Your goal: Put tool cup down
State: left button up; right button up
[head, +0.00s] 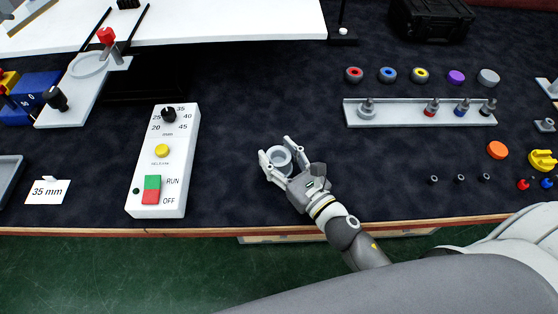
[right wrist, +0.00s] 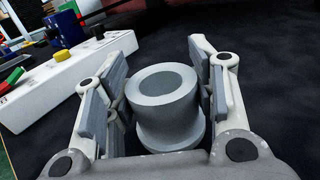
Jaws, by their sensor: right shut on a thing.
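The tool cup (right wrist: 168,108) is a grey round cup with a wider rim and base, seen upright between my right gripper's fingers. In the head view the cup (head: 279,159) shows as a light grey ring over the dark mat. My right gripper (head: 278,160) has a finger on each side of it and is shut on it; in the right wrist view the fingers (right wrist: 165,92) flank the cup. I cannot tell whether the cup's base touches the mat. My left gripper is not in view.
A white control box (head: 164,187) with knob and buttons stands left of the cup. A grey rack (head: 400,113) with several pegs lies at upper right, with coloured rings behind it. An orange disc (head: 497,150) lies right. The dark mat (head: 250,110) around the cup is clear.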

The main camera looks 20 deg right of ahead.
jog(key=shift+f, duration=0.6)
jog(key=shift+f, duration=0.25)
jog(key=o, duration=1.2)
jog(key=shift+c, duration=0.2)
jog(key=shift+r, duration=0.1)
